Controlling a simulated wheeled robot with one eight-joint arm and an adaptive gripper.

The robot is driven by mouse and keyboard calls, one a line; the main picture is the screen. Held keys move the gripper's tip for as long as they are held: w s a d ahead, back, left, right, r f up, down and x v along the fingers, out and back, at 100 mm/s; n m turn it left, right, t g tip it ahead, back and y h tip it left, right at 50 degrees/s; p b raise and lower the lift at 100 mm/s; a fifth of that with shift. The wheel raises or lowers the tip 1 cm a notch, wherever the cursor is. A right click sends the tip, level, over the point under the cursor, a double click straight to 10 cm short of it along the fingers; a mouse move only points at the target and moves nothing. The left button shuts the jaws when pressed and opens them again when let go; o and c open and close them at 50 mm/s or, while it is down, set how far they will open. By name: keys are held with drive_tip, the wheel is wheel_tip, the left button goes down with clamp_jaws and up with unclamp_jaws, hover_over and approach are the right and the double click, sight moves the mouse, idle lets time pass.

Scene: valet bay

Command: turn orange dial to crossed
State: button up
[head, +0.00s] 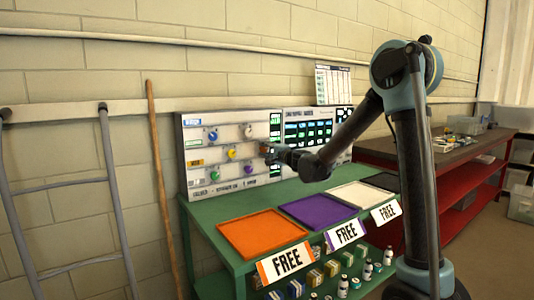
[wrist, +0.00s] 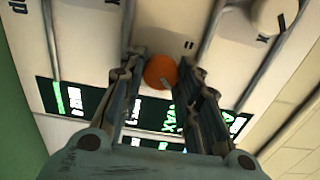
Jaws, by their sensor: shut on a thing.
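The orange dial (wrist: 160,72) sits on the panel between the fingers of my gripper (wrist: 162,70) in the wrist view. The fingers are shut on its two sides. A light pointer mark shows on the dial's lower part. In the head view my gripper (head: 270,152) is at the right part of the white dial panel (head: 200,135), and the orange dial is mostly hidden behind it. The panel also carries blue, yellow, green, purple and white dials.
A white dial (wrist: 268,16) is close to the gripper in the wrist view. Below the panel, the green bench (head: 205,215) holds an orange tray (head: 262,233), a purple tray (head: 318,210) and a white tray (head: 362,194). A lit display board (head: 308,130) stands right of the panel.

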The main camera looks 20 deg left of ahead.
drive_tip(key=o, duration=1)
drive_tip(key=shift+w+d+f, duration=0.1)
drive_tip(key=shift+w+d, duration=0.05)
drive_tip(key=shift+o, duration=0.2)
drive_tip(key=v, duration=1.2)
